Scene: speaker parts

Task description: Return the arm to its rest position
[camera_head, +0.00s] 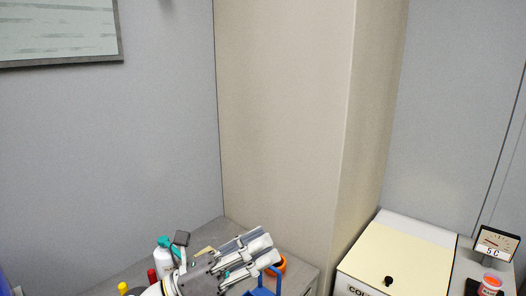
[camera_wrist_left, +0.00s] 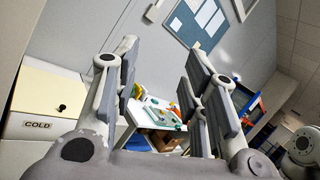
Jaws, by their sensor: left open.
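My left gripper (camera_head: 262,256) is at the bottom of the head view, raised in front of the grey counter. It points up and to the right. In the left wrist view its two fingers (camera_wrist_left: 160,88) stand apart with nothing between them. My right gripper is not clearly in either view. No object is held by the left gripper.
A white bottle with a teal cap (camera_head: 163,256) stands on the grey counter (camera_head: 222,232), left of my gripper. A blue item (camera_head: 264,290) and an orange item (camera_head: 281,266) are close by it.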

